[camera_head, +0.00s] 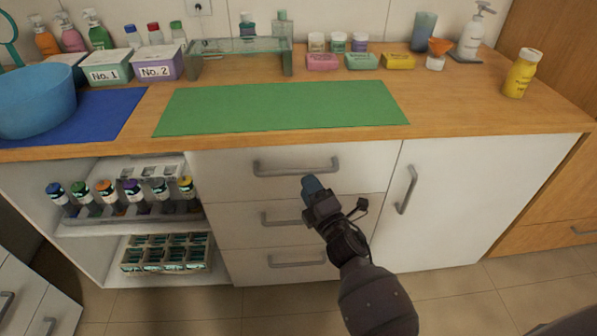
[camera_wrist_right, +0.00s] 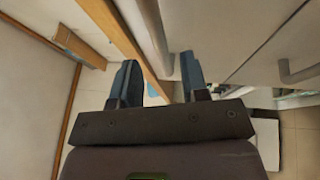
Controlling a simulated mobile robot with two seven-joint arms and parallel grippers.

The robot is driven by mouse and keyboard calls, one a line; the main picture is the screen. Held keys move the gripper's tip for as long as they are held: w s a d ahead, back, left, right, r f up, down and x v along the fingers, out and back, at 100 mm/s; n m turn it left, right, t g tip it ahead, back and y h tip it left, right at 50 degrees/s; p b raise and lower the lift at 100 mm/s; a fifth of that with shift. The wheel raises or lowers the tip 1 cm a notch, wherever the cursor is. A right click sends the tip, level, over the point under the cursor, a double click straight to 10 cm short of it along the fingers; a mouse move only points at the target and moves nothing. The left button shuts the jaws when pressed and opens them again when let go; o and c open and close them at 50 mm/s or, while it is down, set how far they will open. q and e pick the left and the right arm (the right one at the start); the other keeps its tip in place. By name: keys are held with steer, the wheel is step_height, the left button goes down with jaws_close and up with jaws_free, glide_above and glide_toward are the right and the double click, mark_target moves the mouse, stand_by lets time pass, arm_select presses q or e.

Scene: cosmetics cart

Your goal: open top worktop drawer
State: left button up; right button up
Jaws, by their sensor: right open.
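The top worktop drawer (camera_head: 235,170) is a white front below the wooden worktop edge, and it is closed. Its grey bar handle (camera_head: 296,168) runs across the front. My right gripper (camera_head: 312,184) is open just below and in front of this handle's right half. In the right wrist view, the grey handle (camera_wrist_right: 152,38) runs down toward the gap between the open fingers (camera_wrist_right: 160,75). I cannot tell whether the fingers touch it. My left gripper is not in view.
The middle drawer handle (camera_head: 282,218) and bottom drawer handle (camera_head: 297,262) lie below. A white cupboard door (camera_head: 460,190) is to the right, an open shelf with bottles (camera_head: 125,205) to the left. The worktop (camera_head: 440,100) overhangs, with a green mat (camera_head: 280,107) on it.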

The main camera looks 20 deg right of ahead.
mark_target(299, 170)
steer(key=shift+x, duration=2.8)
steer(key=shift+c, duration=0.3)
jaws_close()
